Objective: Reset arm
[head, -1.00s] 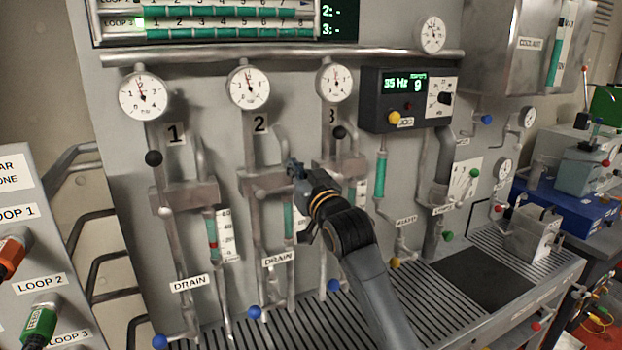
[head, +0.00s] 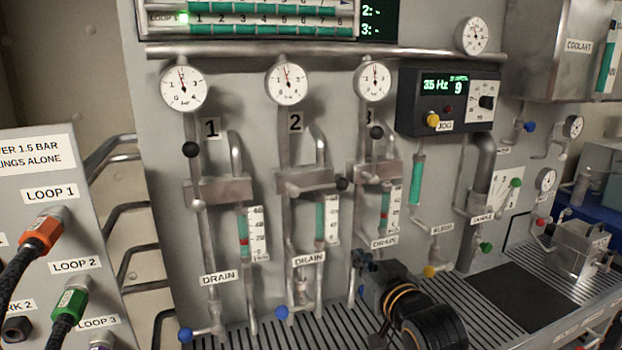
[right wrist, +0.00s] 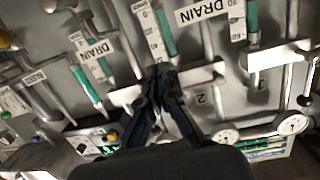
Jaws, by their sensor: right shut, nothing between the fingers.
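My right gripper (head: 368,272) is in front of the lower part of the third loop column in the head view, just above the slatted tray. In the right wrist view its two dark fingers (right wrist: 161,80) come together at the tips with nothing between them. The wrist and forearm hide part of the tray behind them. My left gripper is not in either view.
The panel carries round gauges (head: 183,87), flow tubes, and black-, blue- and yellow-knobbed valves. A pump controller (head: 449,102) reads 35 Hz. The slatted tray (head: 335,331) runs below. Orange (head: 41,233) and green (head: 70,305) hose connectors sit on a side panel at left.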

